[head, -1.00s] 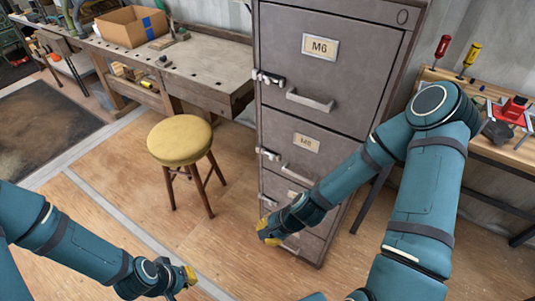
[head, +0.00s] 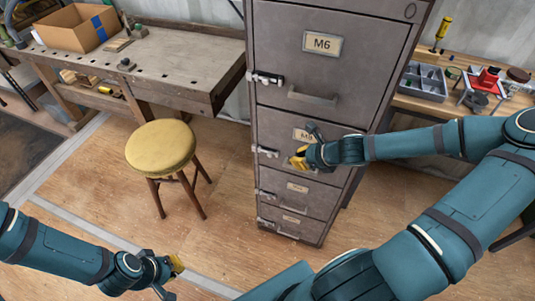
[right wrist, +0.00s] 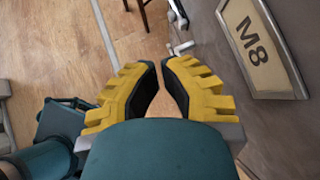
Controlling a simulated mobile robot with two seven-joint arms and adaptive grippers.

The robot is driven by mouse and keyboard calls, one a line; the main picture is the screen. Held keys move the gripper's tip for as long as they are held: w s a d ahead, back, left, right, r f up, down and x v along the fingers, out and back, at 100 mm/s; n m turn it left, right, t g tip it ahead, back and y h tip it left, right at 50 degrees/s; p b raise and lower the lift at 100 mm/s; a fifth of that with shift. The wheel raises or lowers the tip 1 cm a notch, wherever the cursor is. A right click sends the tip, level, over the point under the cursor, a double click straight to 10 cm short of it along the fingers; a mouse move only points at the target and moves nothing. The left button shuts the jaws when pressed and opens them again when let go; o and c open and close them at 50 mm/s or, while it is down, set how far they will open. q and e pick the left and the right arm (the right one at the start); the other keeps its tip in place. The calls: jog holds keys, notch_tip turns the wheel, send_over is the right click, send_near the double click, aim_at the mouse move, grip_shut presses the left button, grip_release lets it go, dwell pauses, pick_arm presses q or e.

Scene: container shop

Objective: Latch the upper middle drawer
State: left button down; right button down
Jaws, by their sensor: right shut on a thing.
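The grey cabinet (head: 345,95) has a column of drawers, with M6 on top. The upper middle drawer, labelled M8 (head: 303,135), is below it and looks about flush; a small gap cannot be ruled out. Its latch (head: 266,151) is at the drawer's left edge; whether it is fastened is too small to tell. My right gripper (head: 299,160) is in front of this drawer, right of the latch, shut on its handle, mostly hidden. The right wrist view shows the M8 label (right wrist: 256,45) beside the fingers (right wrist: 160,68). My left gripper (head: 172,277) is open and empty above the floor.
A yellow stool (head: 160,146) stands left of the cabinet. A workbench (head: 150,70) with a cardboard box (head: 76,28) is behind it. A side table (head: 455,108) with tools is at the right. The floor before the cabinet is clear.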

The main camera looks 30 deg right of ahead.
aim_at(267, 149)
jog(key=shift+d+r+m, duration=0.35)
jog(key=shift+d+m, duration=0.05)
jog(key=shift+d, duration=0.1)
jog(key=b+x, duration=0.4)
jog(key=x, duration=1)
jog(key=shift+w+d, duration=0.15)
